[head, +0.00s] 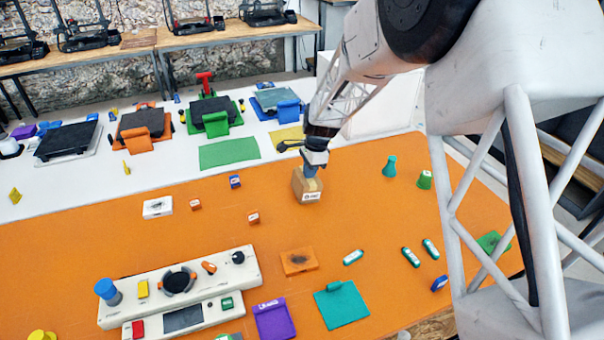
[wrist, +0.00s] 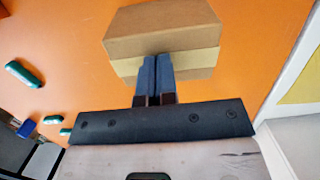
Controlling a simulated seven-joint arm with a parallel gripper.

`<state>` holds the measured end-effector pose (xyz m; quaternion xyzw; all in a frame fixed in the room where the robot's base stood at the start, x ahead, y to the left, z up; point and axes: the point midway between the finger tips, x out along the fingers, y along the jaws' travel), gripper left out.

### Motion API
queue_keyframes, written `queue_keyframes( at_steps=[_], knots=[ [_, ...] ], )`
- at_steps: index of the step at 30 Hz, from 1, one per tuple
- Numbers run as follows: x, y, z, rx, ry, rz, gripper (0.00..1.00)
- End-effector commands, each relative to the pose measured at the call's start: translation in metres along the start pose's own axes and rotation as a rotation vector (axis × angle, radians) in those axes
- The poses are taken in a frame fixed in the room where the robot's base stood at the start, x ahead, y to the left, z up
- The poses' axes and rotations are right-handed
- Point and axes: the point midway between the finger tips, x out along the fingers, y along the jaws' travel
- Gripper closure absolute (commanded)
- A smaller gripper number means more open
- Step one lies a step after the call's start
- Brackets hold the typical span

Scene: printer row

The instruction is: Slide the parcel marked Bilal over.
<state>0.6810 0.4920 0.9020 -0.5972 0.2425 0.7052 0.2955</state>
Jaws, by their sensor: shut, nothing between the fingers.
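A brown cardboard parcel (head: 300,192) sits on the orange table near its far edge. A white label shows on its near side, but its print is too small to read. My gripper (head: 311,176) points down at the parcel, its fingers shut with nothing between them. In the wrist view the closed fingertips (wrist: 157,60) overlap the near side of the parcel (wrist: 165,30), across its paler band. I cannot tell whether they touch it.
A white box (head: 157,208) and small blocks lie to the left. An orange box (head: 298,261) and several teal-and-white pieces lie nearer. A teal cup (head: 390,167) and a green cup (head: 424,180) stand to the right. The orange surface right around the parcel is clear.

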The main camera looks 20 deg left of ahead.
Motion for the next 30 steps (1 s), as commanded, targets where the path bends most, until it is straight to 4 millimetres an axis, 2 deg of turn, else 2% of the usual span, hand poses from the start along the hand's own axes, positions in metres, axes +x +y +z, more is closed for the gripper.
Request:
queue_keyframes(
  at_steps=[1,24,30],
  knots=[
    [0.015,0.009,-0.016,0.008,-0.002,0.024,1.0],
    [-0.008,0.011,-0.158,0.009,-0.005,0.025,1.0],
    [-0.01,0.011,-0.175,0.007,-0.005,0.026,1.0]
  ],
)
